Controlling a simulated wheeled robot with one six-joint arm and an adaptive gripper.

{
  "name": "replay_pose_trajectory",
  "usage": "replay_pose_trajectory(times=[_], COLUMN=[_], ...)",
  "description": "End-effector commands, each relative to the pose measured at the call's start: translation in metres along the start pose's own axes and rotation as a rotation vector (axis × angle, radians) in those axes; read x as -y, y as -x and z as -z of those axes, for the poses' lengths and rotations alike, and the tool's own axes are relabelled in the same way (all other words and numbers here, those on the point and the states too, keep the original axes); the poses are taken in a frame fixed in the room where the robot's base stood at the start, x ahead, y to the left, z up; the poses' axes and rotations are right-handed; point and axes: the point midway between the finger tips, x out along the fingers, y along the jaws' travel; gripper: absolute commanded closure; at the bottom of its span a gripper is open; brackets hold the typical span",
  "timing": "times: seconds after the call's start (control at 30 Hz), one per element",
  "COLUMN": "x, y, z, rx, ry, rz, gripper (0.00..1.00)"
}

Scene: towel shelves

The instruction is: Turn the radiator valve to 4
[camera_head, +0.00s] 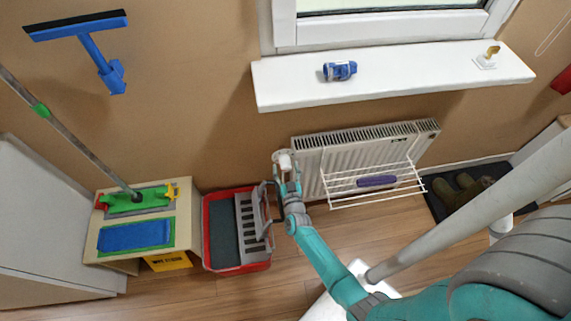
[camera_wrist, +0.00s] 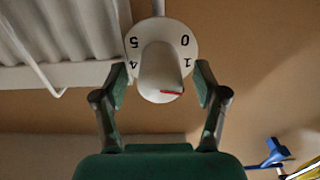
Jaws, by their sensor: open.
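The radiator valve (camera_wrist: 160,65) is a white round dial with a white knob standing out from it. The numbers 0, 1, 4 and 5 show on its rim; the others are hidden. A red mark on the knob lies toward the right, its outer end just below the 1. My gripper (camera_wrist: 161,78) is open, one finger on each side of the knob, with no clear grip on it. In the head view the valve (camera_head: 284,159) is at the radiator's left end, with my gripper (camera_head: 286,178) right at it.
The white radiator (camera_head: 310,170) carries a wire drying rack (camera_head: 375,190) with a purple cloth. A red tray (camera_head: 207,240) with a grey grate stands left of my gripper. The white windowsill (camera_head: 420,75) juts out above. A squeegee (camera_wrist: 272,154) shows at lower right in the wrist view.

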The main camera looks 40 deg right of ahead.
Motion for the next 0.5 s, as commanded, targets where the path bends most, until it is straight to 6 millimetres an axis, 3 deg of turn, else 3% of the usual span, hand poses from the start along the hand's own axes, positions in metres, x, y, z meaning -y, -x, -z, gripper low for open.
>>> replay_pose_trajectory(times=[0.2, 0.5], x=[0.000, 0.000], y=[-0.015, -0.017], z=[0.000, 0.000], rx=[0.000, 0.000], ry=[0.000, 0.000], rz=[0.000, 0.000], gripper=[0.28, 0.28])
